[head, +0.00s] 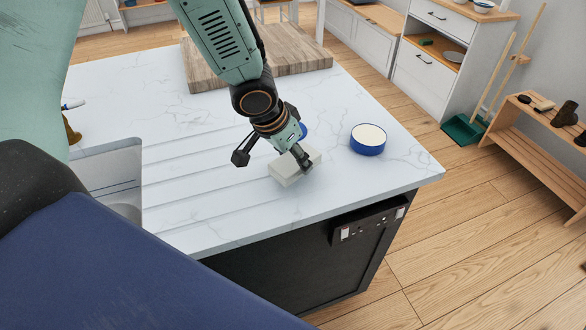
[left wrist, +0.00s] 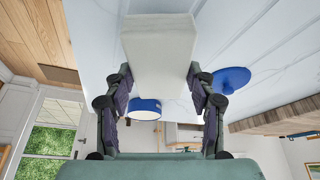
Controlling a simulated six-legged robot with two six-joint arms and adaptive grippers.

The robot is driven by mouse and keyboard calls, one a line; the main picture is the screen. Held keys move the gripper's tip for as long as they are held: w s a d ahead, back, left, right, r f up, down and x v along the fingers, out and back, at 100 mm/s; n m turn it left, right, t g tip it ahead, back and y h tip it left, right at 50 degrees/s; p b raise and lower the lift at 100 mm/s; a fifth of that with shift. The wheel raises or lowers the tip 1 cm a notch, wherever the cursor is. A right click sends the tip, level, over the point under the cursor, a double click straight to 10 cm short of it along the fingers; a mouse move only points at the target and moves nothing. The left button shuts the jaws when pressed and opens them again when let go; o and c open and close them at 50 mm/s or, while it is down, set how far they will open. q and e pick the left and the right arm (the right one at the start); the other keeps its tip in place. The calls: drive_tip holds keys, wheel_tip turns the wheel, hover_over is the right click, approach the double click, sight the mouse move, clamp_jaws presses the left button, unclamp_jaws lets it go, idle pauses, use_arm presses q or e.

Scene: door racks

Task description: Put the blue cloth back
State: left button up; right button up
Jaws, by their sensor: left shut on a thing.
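My left gripper (head: 296,152) is shut on a pale grey-white block (head: 292,170) at the front part of the white marbled counter. In the left wrist view the block (left wrist: 160,45) sits between both fingers of the gripper (left wrist: 160,82). I cannot tell whether the block touches the counter. I make out no blue cloth for certain. A flat round blue thing (left wrist: 231,80) lies beside the gripper and is mostly hidden behind it in the head view (head: 303,130). My right gripper is not in view.
A round blue tub with a cream top (head: 368,143) stands on the counter to the right, also seen in the left wrist view (left wrist: 145,110). A wooden board (head: 215,72) lies at the back. A sink (head: 125,165) is at the left. The counter's front edge is close.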

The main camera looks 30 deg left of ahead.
sight(291, 161)
use_arm(q)
wheel_tip(291, 161, down, 2)
drive_tip(key=shift+f+b, duration=0.2)
drive_tip(key=shift+b, duration=0.65)
drive_tip(key=shift+w+f, duration=0.2)
drive_tip(key=shift+f, duration=0.1)
drive_tip(key=shift+r, duration=0.1)
drive_tip(key=shift+s, duration=0.1)
drive_tip(key=shift+s, duration=0.1)
drive_tip(key=o, duration=0.7)
drive_tip(key=shift+c, duration=0.2)
drive_tip(key=o, duration=0.3)
drive_tip(key=shift+w, duration=0.2)
drive_tip(key=shift+o, duration=0.2)
